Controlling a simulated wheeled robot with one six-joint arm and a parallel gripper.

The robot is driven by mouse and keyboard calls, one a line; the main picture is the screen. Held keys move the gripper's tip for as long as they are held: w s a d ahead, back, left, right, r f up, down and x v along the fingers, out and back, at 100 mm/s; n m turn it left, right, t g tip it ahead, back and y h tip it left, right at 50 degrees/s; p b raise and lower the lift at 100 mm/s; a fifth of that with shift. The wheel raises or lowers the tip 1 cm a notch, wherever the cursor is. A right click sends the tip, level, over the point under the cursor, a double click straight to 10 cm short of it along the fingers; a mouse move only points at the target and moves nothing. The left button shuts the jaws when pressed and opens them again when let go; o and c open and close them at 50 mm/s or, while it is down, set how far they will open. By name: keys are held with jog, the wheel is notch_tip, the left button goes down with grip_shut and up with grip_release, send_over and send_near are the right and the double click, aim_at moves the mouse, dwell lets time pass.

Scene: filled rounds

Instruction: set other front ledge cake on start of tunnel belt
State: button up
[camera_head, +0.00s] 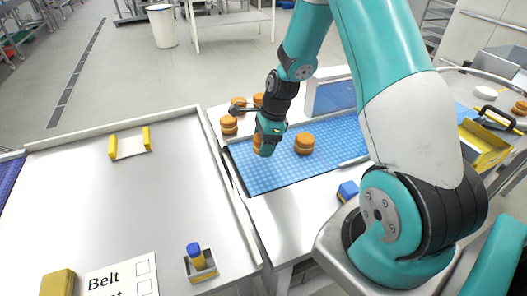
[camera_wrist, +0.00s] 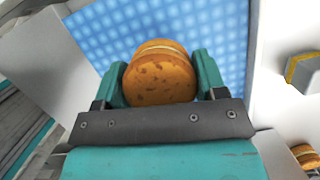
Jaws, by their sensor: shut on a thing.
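My gripper (camera_head: 268,140) is shut on a brown filled cake (camera_wrist: 160,78), which sits between the two fingers in the wrist view. The held cake also shows partly behind the gripper in the head view (camera_head: 257,143). It is over the left end of the blue dimpled belt (camera_head: 265,175); I cannot tell whether it touches the belt. A second cake (camera_head: 304,145) stands on the belt, right of my gripper. Several cakes, one of them (camera_head: 229,125), are on the white surface behind the belt's left end. The belt also fills the top of the wrist view (camera_wrist: 205,30).
A blue-panelled housing (camera_head: 332,97) stands behind the belt. A grey tray table (camera_head: 110,205) at left holds a yellow-ended holder (camera_head: 130,146), a blue-and-yellow item (camera_head: 196,257) and a lettered card (camera_head: 122,281). A yellow bin (camera_head: 485,150) is at right. A blue block (camera_head: 347,190) lies before the belt.

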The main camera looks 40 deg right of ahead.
aim_at(264, 161)
jog(key=shift+f, duration=2.2)
jog(key=o, duration=0.7)
jog(key=shift+f, duration=0.1)
